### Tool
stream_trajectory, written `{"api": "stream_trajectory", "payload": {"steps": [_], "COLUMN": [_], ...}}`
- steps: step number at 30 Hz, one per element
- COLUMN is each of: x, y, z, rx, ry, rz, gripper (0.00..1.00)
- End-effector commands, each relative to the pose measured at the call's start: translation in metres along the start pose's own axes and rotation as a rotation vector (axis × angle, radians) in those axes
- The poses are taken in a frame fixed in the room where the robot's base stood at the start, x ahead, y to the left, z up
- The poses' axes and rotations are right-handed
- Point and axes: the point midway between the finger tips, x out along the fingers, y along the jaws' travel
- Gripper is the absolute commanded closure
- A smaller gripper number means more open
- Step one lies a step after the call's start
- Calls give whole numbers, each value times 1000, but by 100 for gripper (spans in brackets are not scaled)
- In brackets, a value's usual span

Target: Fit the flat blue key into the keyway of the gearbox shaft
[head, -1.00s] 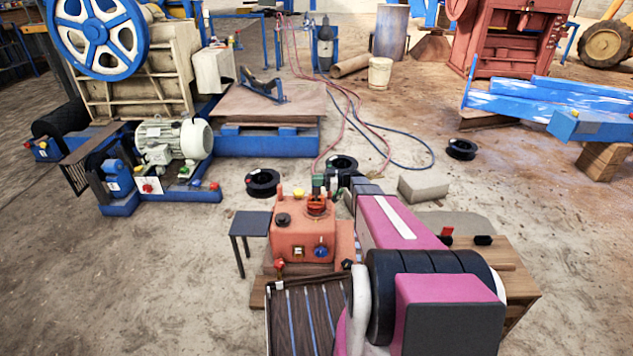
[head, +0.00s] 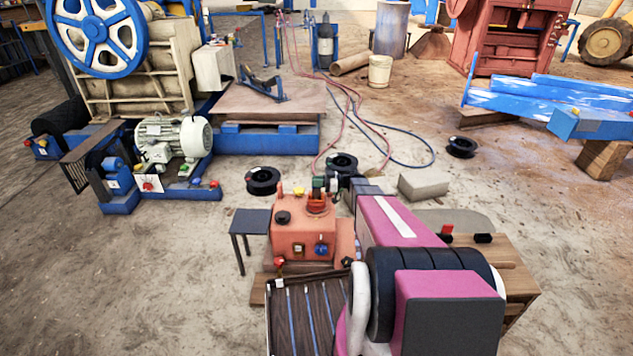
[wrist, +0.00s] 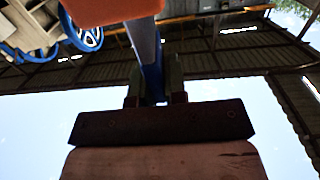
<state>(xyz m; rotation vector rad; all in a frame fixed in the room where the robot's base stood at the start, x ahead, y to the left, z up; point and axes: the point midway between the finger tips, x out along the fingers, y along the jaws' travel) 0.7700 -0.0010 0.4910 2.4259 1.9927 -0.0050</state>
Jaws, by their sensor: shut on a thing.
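In the wrist view my gripper (wrist: 155,72) has its two dark fingers shut on the flat blue key (wrist: 152,80). The key shows as a narrow blue strip running up and slightly left from between the fingers. An orange-red body (wrist: 110,10) lies at the top edge, near the strip's far end; I cannot tell whether they touch. In the head view the orange-red gearbox-like box (head: 303,237) stands beyond my arm, with a round orange-red part (head: 317,203) on top. My arm reaches along its right side. The shaft's keyway cannot be made out.
A small dark table (head: 250,222) stands left of the box, and a wooden bench (head: 515,270) is at the right under my arm. A grey block (head: 424,184) and black spools (head: 262,181) lie on the floor behind.

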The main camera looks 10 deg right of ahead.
Motion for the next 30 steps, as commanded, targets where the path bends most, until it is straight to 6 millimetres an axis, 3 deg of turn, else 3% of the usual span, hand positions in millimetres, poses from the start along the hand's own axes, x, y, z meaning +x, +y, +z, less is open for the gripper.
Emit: {"api": "stream_trajectory", "payload": {"steps": [30], "x": [0], "y": [0], "z": [21], "rx": [0], "ry": [1], "rz": [0], "gripper": [100]}}
